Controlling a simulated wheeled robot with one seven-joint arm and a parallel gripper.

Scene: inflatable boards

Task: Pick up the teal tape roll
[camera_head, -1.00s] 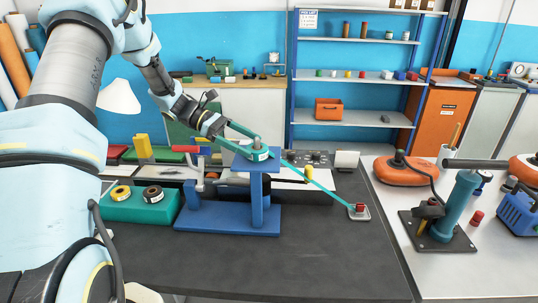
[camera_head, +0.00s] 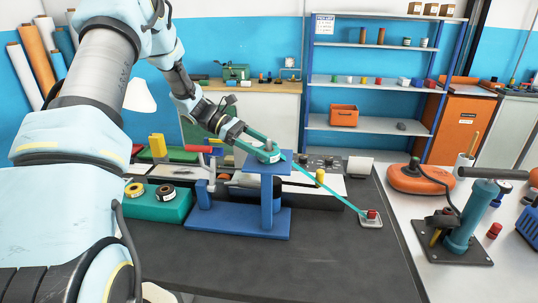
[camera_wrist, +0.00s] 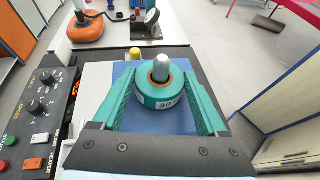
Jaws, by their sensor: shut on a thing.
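The teal tape roll (camera_head: 270,157) sits on a blue stand (camera_head: 268,208), around a grey metal post. In the wrist view the roll (camera_wrist: 152,98) shows a brown core, a white label reading "30" and the rounded post through its middle. My gripper (camera_head: 267,149) reaches in from the upper left with its teal fingers on both sides of the roll. In the wrist view my gripper (camera_wrist: 160,80) is shut on the roll. A thin teal strip (camera_head: 330,193) runs from near the roll to a small block with a red top (camera_head: 371,217).
A teal holder (camera_head: 150,209) with a yellow roll (camera_head: 135,190) and a dark roll (camera_head: 166,192) is left of the stand. A control panel (camera_wrist: 38,110) with knobs lies close beside the stand. The dark tabletop in front is clear. An orange board (camera_head: 422,180) and a pump (camera_head: 472,222) are at right.

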